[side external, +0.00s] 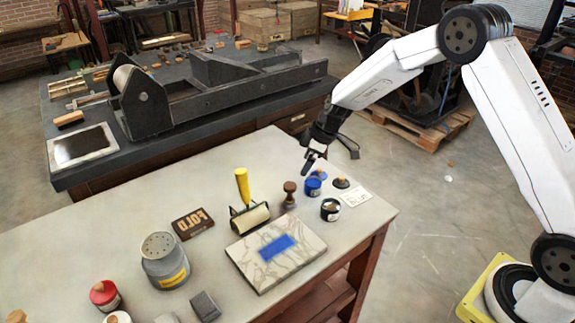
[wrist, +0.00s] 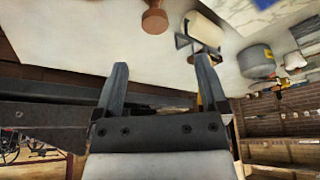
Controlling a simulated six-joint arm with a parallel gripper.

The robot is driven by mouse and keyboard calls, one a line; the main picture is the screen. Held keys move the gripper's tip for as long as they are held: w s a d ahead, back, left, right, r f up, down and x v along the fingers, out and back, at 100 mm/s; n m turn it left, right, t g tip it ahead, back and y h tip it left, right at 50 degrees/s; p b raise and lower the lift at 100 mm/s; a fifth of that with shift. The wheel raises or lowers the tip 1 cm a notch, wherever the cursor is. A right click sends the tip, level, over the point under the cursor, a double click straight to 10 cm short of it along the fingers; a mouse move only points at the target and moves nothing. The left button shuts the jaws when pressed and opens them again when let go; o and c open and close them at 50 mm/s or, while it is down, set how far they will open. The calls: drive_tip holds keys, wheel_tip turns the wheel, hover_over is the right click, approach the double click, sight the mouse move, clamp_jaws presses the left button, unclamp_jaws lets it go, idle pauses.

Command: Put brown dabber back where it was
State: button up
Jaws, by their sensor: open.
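The brown dabber (side external: 290,193) stands upright on the pale table (side external: 100,240), just right of the roller. A round brown wooden piece, apparently the same dabber (wrist: 154,18), shows at the top of the wrist view. My gripper (side external: 309,162) is above the table's back right part, a little up and right of the dabber in the side view. Its two fingers (wrist: 161,70) are apart with nothing between them, and it does not touch the dabber.
A yellow-handled roller (side external: 243,187) stands behind a marbled slab (side external: 305,240) with a blue patch. Blue pieces (side external: 314,186), a dark jar (side external: 331,210) and a white card (side external: 356,196) crowd the right. A grey canister (side external: 164,262) stands left; bare tabletop lies behind the roller.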

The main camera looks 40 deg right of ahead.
drive_tip(key=s+r+m+h, duration=0.1)
drive_tip(key=s+m, duration=0.3)
drive_tip(key=s, duration=0.9)
drive_tip(key=s+a+r+m+h, duration=0.1)
drive_tip(key=s+r+m, duration=0.3)
drive_tip(key=s, duration=0.9)
drive_tip(key=shift+s+h, duration=0.2)
drive_tip(key=shift+h, duration=0.2)
